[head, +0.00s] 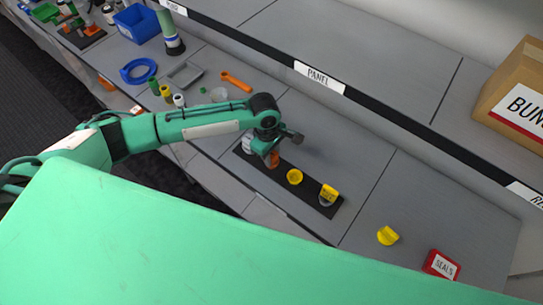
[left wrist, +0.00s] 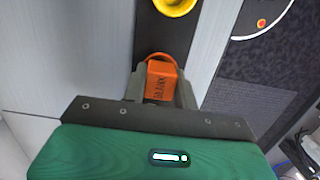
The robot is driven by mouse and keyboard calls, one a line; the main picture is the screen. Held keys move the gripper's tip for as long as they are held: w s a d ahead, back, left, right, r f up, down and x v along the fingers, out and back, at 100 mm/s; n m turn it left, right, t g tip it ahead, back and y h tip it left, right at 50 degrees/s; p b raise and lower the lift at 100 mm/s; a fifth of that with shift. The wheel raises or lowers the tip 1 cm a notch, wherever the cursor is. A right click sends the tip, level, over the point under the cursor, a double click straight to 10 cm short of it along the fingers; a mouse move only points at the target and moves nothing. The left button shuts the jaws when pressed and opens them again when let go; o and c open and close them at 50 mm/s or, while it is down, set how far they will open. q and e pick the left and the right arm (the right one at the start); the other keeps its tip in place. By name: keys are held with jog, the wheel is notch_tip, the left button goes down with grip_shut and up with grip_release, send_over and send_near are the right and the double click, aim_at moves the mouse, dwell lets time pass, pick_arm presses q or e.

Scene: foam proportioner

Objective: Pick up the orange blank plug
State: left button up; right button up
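The orange blank plug (head: 273,159) is at the black strip (head: 315,193) on the grey bench. In the left wrist view the plug (left wrist: 161,82) shows its dark lettering and a round orange rim at its far end. My left gripper (head: 268,150) is over it, with one finger on each side. In the left wrist view the fingers of the left gripper (left wrist: 161,90) look flush against the plug's sides, so it is shut on the plug. Whether the plug is clear of its seat is hidden. My right gripper is not in view.
On the same strip are a yellow ring-shaped part (head: 295,177) and a yellow labelled plug (head: 328,194). A loose yellow part (head: 387,236) and a red SEALS box (head: 441,265) are to the right. Several small parts and an orange tool (head: 236,82) lie behind my arm.

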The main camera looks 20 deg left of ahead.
pick_arm(q)
jog(key=shift+c, duration=0.7)
jog(key=shift+r, duration=0.1)
jog(key=shift+r, duration=0.35)
notch_tip(320, 180, up, 9)
jog(key=shift+f+b, duration=0.1)
jog(key=shift+b, duration=0.85)
notch_tip(320, 180, up, 5)
jog(key=p, duration=0.6)
jog(key=shift+p, duration=0.35)
